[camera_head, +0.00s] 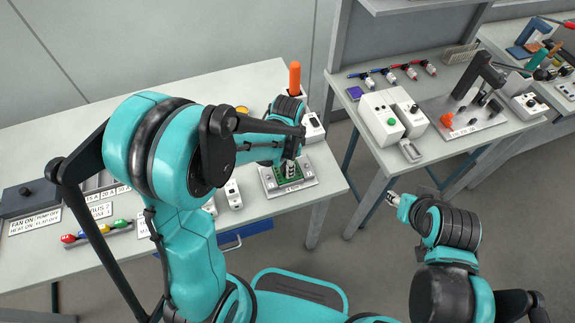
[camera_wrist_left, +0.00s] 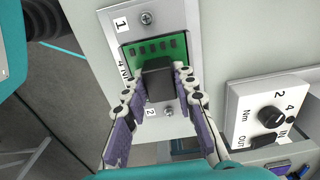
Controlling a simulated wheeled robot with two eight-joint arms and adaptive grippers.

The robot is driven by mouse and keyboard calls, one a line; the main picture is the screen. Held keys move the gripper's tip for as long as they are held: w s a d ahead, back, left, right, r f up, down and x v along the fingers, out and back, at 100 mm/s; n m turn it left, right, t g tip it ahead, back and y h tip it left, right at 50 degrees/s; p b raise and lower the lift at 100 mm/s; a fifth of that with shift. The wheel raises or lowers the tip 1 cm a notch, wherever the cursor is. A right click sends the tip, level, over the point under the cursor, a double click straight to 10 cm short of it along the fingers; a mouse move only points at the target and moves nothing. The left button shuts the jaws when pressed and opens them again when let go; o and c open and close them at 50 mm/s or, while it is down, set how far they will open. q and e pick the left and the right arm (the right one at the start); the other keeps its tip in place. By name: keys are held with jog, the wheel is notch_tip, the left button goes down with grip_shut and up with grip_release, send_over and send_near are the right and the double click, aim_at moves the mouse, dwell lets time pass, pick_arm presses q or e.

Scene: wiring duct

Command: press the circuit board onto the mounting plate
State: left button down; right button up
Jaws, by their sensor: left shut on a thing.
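The green circuit board (camera_head: 289,174) lies over the grey mounting plate (camera_head: 308,182) near the right end of the left table. In the left wrist view the board (camera_wrist_left: 158,48) has a row of dark parts and a black block (camera_wrist_left: 158,79). The plate (camera_wrist_left: 186,12) shows screws at its ends and labels 1 and 2. My left gripper (camera_head: 290,166) points down over the board. In the left wrist view its fingers (camera_wrist_left: 158,88) are shut on the board's black block. Whether the board touches the plate is hidden. My right gripper (camera_head: 393,198) hangs over the floor, its fingers too small to read.
A white box with a dial (camera_wrist_left: 268,115) stands close beside the plate. An orange-handled tool (camera_head: 294,78) stands upright behind my left gripper. Coloured pieces (camera_head: 98,231) lie at the table's front left. The right table (camera_head: 350,82) holds boxes and a black press, across a floor gap.

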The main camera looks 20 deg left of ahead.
pick_arm(q)
jog(key=shift+f, duration=0.35)
jog(key=c, duration=1.1)
grip_release()
jog(key=shift+c, duration=0.2)
notch_tip(320, 180, up, 12)
jog(key=s+a+r+n+t, duration=0.1)
jog(key=s+a+n+t, duration=0.1)
jog(key=s+n, duration=0.3)
jog(key=s+a+r+n+t+b, duration=0.1)
jog(key=s+a+n+t, duration=0.1)
jog(key=s+n+t, duration=0.3)
jog(key=shift+s+a+n, duration=0.15)
jog(key=shift+a+n, duration=0.2)
jog(key=shift+n, duration=0.25)
